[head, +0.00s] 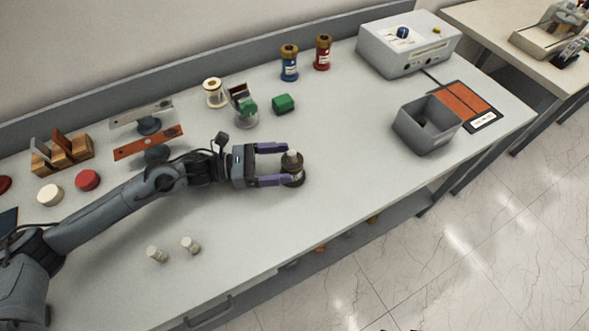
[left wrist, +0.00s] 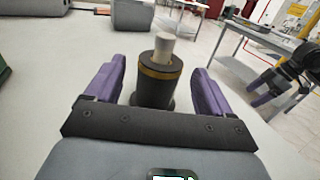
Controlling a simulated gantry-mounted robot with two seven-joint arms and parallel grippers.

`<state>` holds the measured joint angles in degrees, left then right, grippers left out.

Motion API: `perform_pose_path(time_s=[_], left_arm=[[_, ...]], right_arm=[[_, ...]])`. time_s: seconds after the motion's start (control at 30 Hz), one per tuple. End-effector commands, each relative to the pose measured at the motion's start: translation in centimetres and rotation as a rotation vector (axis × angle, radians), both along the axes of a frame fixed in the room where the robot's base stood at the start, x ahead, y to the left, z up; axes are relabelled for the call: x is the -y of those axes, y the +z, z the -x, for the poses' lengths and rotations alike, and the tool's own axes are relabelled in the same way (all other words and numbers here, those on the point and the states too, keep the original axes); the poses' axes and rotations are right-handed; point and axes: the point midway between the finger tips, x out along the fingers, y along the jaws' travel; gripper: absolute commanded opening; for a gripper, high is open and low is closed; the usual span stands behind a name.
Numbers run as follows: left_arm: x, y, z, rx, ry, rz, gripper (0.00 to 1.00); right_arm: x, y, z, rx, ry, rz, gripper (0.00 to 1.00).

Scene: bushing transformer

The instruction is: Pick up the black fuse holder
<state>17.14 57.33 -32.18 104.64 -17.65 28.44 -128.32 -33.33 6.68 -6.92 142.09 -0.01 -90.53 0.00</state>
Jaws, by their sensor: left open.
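The black fuse holder (head: 293,172) stands upright on the bench, with a brass-coloured band and a pale cylindrical fuse in its top. In the left wrist view the fuse holder (left wrist: 160,78) stands between the two purple fingers. My left gripper (head: 283,164) is open, with its fingers on either side of the fuse holder; in the left wrist view the gripper (left wrist: 155,88) shows a gap on both sides of it. The holder's lower part is partly hidden by a finger in the head view. In the left wrist view an arm with purple fingers, probably my right gripper (left wrist: 265,92), shows at the right.
A grey bin (head: 428,125) stands to the right. A green block (head: 283,103), blue holder (head: 289,63) and red holder (head: 323,53) stand behind the gripper. Two small pale cylinders (head: 190,244) are at the front left. The bench is clear between gripper and bin.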

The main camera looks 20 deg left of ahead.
Motion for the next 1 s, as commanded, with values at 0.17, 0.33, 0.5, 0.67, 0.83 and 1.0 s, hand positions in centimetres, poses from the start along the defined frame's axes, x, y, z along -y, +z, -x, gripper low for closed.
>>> perform_pose_path(time_s=[0.17, 0.33, 0.5, 0.67, 0.83, 1.0], left_arm=[[1.3, 0.1, -0.7, 0.001, -0.001, 0.004, 0.83], [3.3, 0.1, -1.7, 0.001, 0.0, 0.003, 0.83], [4.5, 0.0, -2.3, -0.001, -0.001, 0.002, 0.83], [4.7, 0.0, -2.4, -0.002, -0.001, 0.0, 0.83], [4.7, 0.0, -2.4, -0.002, -0.001, 0.001, 0.75], [4.7, 0.0, -2.4, -0.002, -0.001, 0.001, 0.49]], right_arm=[[0.0, 0.0, 0.0, 0.0, 0.0, 0.0, 0.87], [0.0, 0.0, 0.0, 0.001, 0.0, 0.0, 0.87], [0.1, -0.1, 0.0, 0.001, 0.0, 0.002, 0.87], [0.1, -0.1, 0.0, 0.001, 0.003, 0.005, 0.87], [0.2, -0.1, 0.0, 0.001, 0.003, 0.006, 0.87], [0.2, 0.0, -0.1, 0.002, 0.003, 0.006, 0.87]])
